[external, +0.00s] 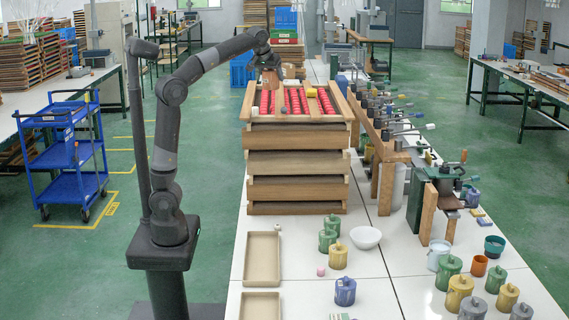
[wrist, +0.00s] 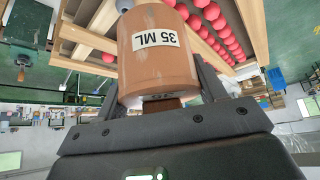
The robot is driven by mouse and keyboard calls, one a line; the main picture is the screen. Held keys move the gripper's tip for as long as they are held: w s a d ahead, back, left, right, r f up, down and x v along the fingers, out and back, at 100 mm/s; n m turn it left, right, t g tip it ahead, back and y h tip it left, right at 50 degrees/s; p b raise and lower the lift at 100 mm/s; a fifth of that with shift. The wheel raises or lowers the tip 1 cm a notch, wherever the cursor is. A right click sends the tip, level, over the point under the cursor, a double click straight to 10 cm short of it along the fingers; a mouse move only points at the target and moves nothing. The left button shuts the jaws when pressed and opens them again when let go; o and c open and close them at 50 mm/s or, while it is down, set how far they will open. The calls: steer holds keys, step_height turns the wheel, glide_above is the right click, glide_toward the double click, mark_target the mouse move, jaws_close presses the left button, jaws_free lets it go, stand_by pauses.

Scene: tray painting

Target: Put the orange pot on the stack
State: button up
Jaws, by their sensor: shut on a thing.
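The orange pot (wrist: 155,70), with a white "35 ML" label, is between the fingers of my gripper in the wrist view. My gripper (external: 267,70) is shut on it above the far left end of the stack in the external view, where the pot (external: 270,79) shows small. The stack (external: 297,162) is made of wooden trays on the white table. Its top tray (external: 328,118) holds rows of red round pieces. Whether the pot touches the stack cannot be told.
A yellow block (external: 311,92) sits on the top tray. Clamps on a wooden rail (external: 368,130) stand close right of the stack. Several lidded pots, a white bowl (external: 366,237) and two shallow beige trays (external: 261,258) are on the near table. A blue cart (external: 72,150) stands left.

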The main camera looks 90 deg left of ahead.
steer(key=shift+s+a+f, duration=0.45)
steer(key=shift+a+f, duration=1.3)
steer(key=shift+a, duration=0.05)
steer(key=shift+s+a+f, duration=0.45)
steer(key=shift+a+f, duration=1.3)
steer(key=shift+s+a+f, duration=0.45)
steer(key=shift+a+f, duration=1.3)
steer(key=shift+a, duration=0.05)
steer(key=shift+f, duration=0.1)
steer(key=o, duration=1.2)
steer(key=shift+o, duration=0.2)
steer(key=v, duration=1.2)
